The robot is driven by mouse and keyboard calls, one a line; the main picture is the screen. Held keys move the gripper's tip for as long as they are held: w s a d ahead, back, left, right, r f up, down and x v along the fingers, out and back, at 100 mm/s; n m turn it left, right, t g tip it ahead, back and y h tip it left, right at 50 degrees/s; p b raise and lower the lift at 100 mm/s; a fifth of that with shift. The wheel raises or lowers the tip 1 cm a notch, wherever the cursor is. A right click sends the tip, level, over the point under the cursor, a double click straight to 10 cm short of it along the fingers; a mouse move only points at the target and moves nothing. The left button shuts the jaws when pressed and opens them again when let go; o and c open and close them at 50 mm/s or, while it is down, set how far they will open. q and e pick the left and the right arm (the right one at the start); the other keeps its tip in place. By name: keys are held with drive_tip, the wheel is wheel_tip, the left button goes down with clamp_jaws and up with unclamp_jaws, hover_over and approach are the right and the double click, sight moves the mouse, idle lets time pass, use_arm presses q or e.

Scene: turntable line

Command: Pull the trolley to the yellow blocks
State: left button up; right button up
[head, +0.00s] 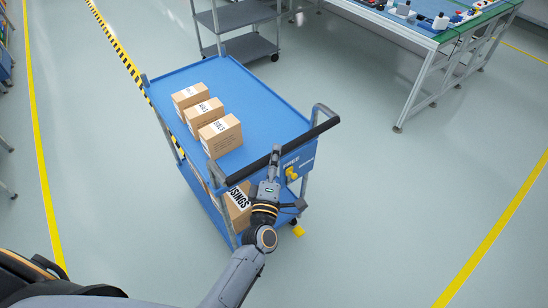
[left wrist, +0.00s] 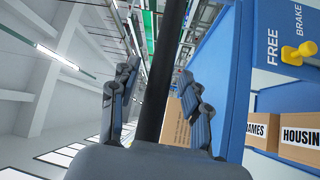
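The blue trolley (head: 262,92) stands on the grey floor in the middle of the head view, with three cardboard boxes (head: 220,135) on its top. Its black handle bar (head: 285,146) runs along the near edge and also crosses the left wrist view (left wrist: 174,70). My left gripper (head: 275,160) is at this bar; in the left wrist view its fingers (left wrist: 160,95) are spread on either side of it. A yellow brake lever (head: 291,173) sits on the panel marked FREE and BRAKE. A small yellow piece (head: 298,231) shows at the trolley's near foot. My right gripper is out of view.
A box marked HOUSINGS (head: 238,208) is on the lower shelf. A grey cart (head: 245,15) stands behind the trolley and a workbench (head: 410,35) at the upper right. Yellow floor lines (head: 490,235) run on both sides, with clear floor at right.

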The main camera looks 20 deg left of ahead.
use_arm(q)
drive_tip(key=shift+a, duration=0.1)
drive_tip(key=s+d+f, duration=0.1)
drive_tip(key=s, duration=1)
drive_tip(key=shift+s+d+f, duration=0.25)
drive_tip(key=shift+s+f, duration=0.05)
drive_tip(key=shift+s, duration=0.1)
drive_tip(key=s+f+m+g+h, duration=0.1)
drive_tip(key=s+f+m+g, duration=0.25)
drive_tip(key=f, duration=0.75)
drive_tip(key=s+f+m+g+h, duration=0.25)
drive_tip(key=s+f+m, duration=0.2)
drive_tip(key=f, duration=0.55)
drive_tip(key=s+f+m+g+h, duration=0.1)
drive_tip(key=s+f+m+g, duration=0.35)
drive_tip(key=f, duration=0.65)
drive_tip(key=s+a+f+m+g+y, duration=0.1)
drive_tip(key=s+a+f+m+g, duration=0.2)
drive_tip(key=s+f, duration=0.4)
drive_tip(key=s+a+f+m+g+y, duration=0.1)
drive_tip(key=s+a+f+m+g, duration=0.3)
drive_tip(key=s, duration=1.2)
drive_tip(key=a+f+g, duration=0.1)
drive_tip(key=a+f, duration=0.2)
drive_tip(key=a, duration=0.1)
